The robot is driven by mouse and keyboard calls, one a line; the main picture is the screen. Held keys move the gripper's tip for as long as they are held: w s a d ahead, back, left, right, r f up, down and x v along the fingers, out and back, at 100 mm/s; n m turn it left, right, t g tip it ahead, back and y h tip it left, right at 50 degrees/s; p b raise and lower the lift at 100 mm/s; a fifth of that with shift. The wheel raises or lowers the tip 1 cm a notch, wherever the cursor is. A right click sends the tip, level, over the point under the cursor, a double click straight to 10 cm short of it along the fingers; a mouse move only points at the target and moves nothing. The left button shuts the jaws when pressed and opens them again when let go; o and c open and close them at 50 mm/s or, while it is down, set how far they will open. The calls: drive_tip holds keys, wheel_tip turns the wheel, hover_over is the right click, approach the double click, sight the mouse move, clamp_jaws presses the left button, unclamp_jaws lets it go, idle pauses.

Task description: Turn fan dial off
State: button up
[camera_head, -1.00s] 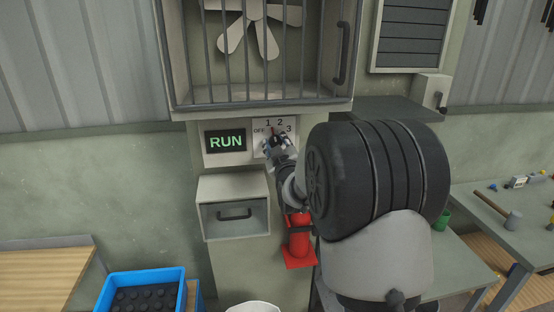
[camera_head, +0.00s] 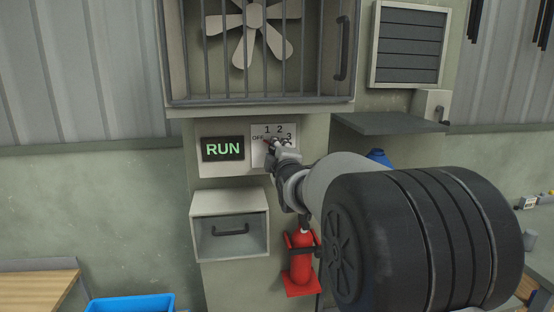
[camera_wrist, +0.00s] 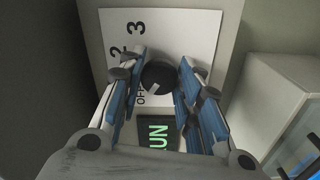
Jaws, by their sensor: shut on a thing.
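The fan dial (camera_wrist: 158,76) is a round black knob on a white plate (camera_head: 288,131) marked OFF, 1, 2 and 3. The exact pointer direction is unclear there. The display (camera_head: 222,149) left of the plate reads RUN in green. The fan (camera_head: 250,32) sits behind bars above.
A box with a handle (camera_head: 231,226) sticks out below the display. A red fire extinguisher (camera_head: 301,254) hangs below my arm. A dark shelf (camera_head: 385,123) juts out at the right. A blue crate (camera_head: 130,304) is at the lower left.

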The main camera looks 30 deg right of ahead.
drive_tip(key=shift+n, duration=0.3)
idle(0.4)
drive_tip(key=o, duration=1)
drive_tip(key=shift+o, duration=0.2)
drive_tip(key=shift+s, duration=0.1)
drive_tip(key=v, duration=1.1)
drive_tip(key=shift+s, duration=0.35)
drive_tip(key=shift+a, duration=0.2)
